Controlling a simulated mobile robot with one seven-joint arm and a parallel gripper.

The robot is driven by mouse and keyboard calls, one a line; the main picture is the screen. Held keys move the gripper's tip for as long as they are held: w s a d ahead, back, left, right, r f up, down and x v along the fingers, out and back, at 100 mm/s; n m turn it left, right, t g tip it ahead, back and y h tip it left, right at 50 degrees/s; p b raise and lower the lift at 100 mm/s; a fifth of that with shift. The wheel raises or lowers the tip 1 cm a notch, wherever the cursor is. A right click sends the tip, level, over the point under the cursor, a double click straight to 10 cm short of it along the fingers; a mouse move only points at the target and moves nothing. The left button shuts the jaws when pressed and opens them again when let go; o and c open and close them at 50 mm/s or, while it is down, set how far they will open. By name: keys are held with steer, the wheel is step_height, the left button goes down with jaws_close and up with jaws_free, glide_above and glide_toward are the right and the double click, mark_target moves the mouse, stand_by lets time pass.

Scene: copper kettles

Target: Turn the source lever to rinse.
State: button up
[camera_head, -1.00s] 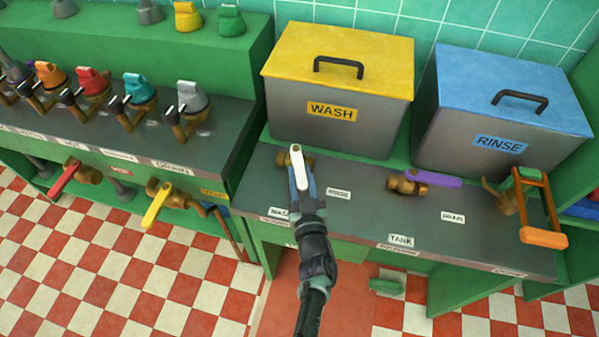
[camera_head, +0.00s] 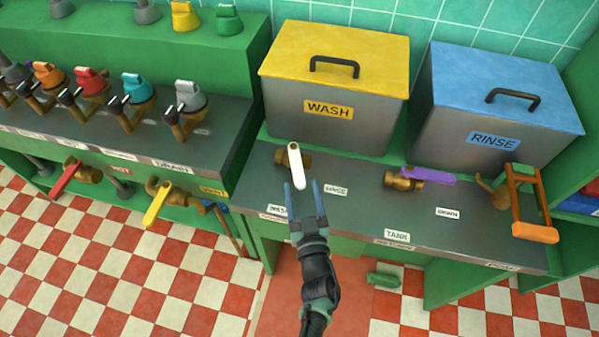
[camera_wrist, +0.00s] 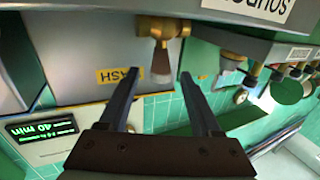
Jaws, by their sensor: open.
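The source lever (camera_head: 296,166) is a white handle on a brass valve on the grey counter front, below the yellow-lidded WASH tank. It points toward me, tilted slightly right, between the WASH label (camera_head: 278,210) and the RINSE label (camera_head: 336,190). My gripper (camera_head: 304,190) is open, its fingertips close to the lever's free end. I cannot tell whether they touch it. In the wrist view, the brass valve (camera_wrist: 163,27) is at top centre, with the lever's blurred end just beyond and between my open fingers (camera_wrist: 160,85).
A purple lever (camera_head: 430,175) stands to the right, by the TANK and DRAIN labels. An orange-handled fitting (camera_head: 530,205) is farther right. The WASH tank (camera_head: 335,95) and RINSE tank (camera_head: 500,100) stand behind. Red and yellow levers are at left.

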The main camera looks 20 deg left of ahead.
steer(key=p+v, duration=0.1)
steer(key=v, duration=0.7)
steer(key=shift+w, duration=0.1)
